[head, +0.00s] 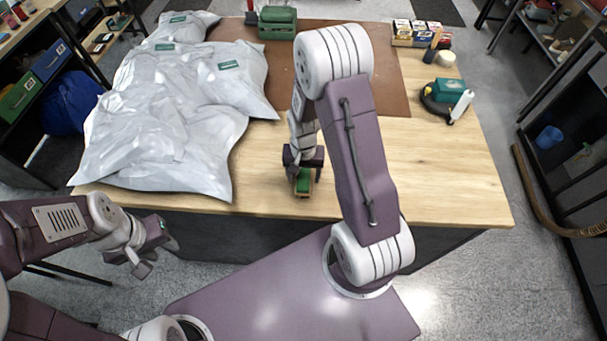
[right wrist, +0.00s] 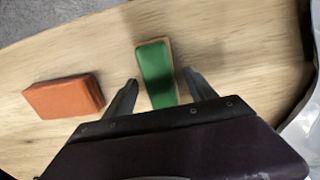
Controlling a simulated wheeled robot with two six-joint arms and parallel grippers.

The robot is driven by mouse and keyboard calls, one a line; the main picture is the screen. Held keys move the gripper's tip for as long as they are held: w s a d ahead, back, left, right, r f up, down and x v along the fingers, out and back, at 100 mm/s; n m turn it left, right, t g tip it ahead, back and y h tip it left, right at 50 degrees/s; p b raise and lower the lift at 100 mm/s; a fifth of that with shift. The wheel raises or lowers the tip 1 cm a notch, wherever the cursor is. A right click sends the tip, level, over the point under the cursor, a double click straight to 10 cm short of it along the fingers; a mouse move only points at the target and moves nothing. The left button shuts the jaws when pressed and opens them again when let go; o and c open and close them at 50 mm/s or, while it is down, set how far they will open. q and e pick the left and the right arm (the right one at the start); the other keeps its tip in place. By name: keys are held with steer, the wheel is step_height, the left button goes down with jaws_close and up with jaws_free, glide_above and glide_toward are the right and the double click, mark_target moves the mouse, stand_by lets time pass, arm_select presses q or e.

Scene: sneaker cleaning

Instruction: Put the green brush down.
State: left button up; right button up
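The green brush (head: 303,183) is near the table's front edge in the head view, and it also shows in the right wrist view (right wrist: 157,75). It has a green top and a light wooden edge and appears to rest on the wood. My right gripper (head: 303,172) is over it. In the right wrist view the two fingers (right wrist: 160,92) stand apart on either side of the brush, with gaps showing. My left gripper (head: 128,264) is off the table at the lower left, its fingers apart and empty.
An orange block (right wrist: 65,96) lies beside the brush in the right wrist view; my right arm appears to hide it in the head view. White plastic bags (head: 175,120) cover the table's left. A brown mat (head: 390,85), green caddy (head: 277,22) and teal-topped tool (head: 449,90) are farther back.

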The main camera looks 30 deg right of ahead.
mark_target(304, 175)
arm_select(q)
steer(key=shift+r, duration=0.1)
arm_select(e)
steer(key=shift+r, duration=0.1)
steer(key=shift+r, duration=0.35)
step_height(304, 175, up, 11)
arm_select(q)
step_height(304, 175, down, 2)
steer(key=shift+f+b, duration=0.25)
steer(key=shift+b, duration=0.9)
steer(key=o, duration=0.3)
steer(key=shift+r, duration=0.25)
steer(key=o, duration=0.4)
steer(key=shift+p, duration=0.3)
steer(key=shift+r, duration=0.1)
arm_select(e)
steer(key=s+a+f+n+t, duration=0.1)
steer(key=s+a+f+n, duration=0.1)
steer(key=s+a+n, duration=0.3)
steer(key=s+n, duration=0.1)
steer(key=s, duration=0.2)
steer(key=shift+s, duration=0.25)
